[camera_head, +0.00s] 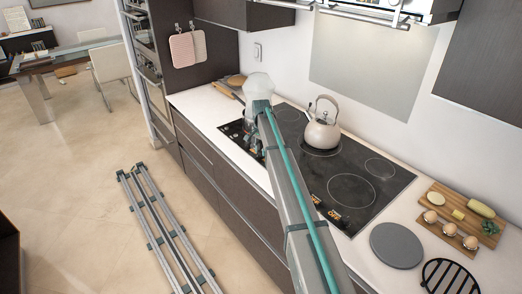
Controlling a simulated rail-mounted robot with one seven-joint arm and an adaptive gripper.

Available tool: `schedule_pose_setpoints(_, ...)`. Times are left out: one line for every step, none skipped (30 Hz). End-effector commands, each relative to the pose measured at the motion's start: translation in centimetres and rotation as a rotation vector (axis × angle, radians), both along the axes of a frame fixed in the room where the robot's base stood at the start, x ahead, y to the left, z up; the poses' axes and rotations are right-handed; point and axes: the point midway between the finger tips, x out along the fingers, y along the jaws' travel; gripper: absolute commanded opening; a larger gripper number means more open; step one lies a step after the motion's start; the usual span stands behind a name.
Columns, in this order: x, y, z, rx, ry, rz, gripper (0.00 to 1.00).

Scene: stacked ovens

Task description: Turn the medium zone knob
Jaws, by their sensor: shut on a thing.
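The black glass cooktop (385,190) is set in the white counter. Its front edge has control markings, with small orange-lit parts (335,214) at the near end. My gripper (252,146) is low over the far left part of the cooktop, at the front edge. It is small in the picture and partly covered by my own arm. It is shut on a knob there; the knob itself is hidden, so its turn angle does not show.
A beige kettle (321,130) stands on the cooktop just right of my arm. A grey round plate (397,245), a black trivet (449,278) and a wooden board (432,226) with food lie on the near counter.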

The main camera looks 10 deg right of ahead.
Motion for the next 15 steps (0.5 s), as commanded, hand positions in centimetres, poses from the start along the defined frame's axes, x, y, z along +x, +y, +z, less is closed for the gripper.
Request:
schedule_pose_setpoints(-0.01, -0.01, 0.01, 0.000, 0.000, 0.001, 0.00)
schedule_pose_setpoints(-0.01, -0.01, 0.00, 0.000, 0.000, 0.002, 0.00)
schedule_pose_setpoints(-0.01, -0.01, -0.01, 0.000, 0.000, 0.005, 0.00)
schedule_pose_setpoints(-0.01, -0.01, -0.02, 0.000, 0.000, 0.008, 0.00)
schedule_pose_setpoints(-0.01, -0.01, -0.03, 0.000, 0.000, 0.012, 0.00)
schedule_pose_setpoints(-0.01, -0.01, -0.05, 0.000, 0.000, 0.019, 0.00)
schedule_pose_setpoints(-0.01, -0.01, -0.07, 0.000, 0.000, 0.027, 0.00)
schedule_pose_setpoints(-0.01, -0.01, -0.09, 0.000, 0.000, 0.036, 0.00)
schedule_pose_setpoints(-0.01, -0.01, -0.12, 0.000, 0.000, 0.049, 0.00)
schedule_pose_setpoints(-0.01, -0.01, -0.14, 0.000, 0.000, 0.062, 0.00)
schedule_pose_setpoints(0.00, -0.01, -0.17, 0.000, 0.000, 0.076, 0.00)
schedule_pose_setpoints(0.00, -0.01, -0.20, 0.000, 0.000, 0.097, 0.00)
schedule_pose_setpoints(0.01, -0.01, -0.22, 0.000, 0.000, 0.114, 0.00)
schedule_pose_setpoints(0.01, -0.01, -0.25, 0.000, 0.000, 0.134, 0.00)
schedule_pose_setpoints(0.02, -0.01, -0.28, 0.000, 0.000, 0.162, 0.00)
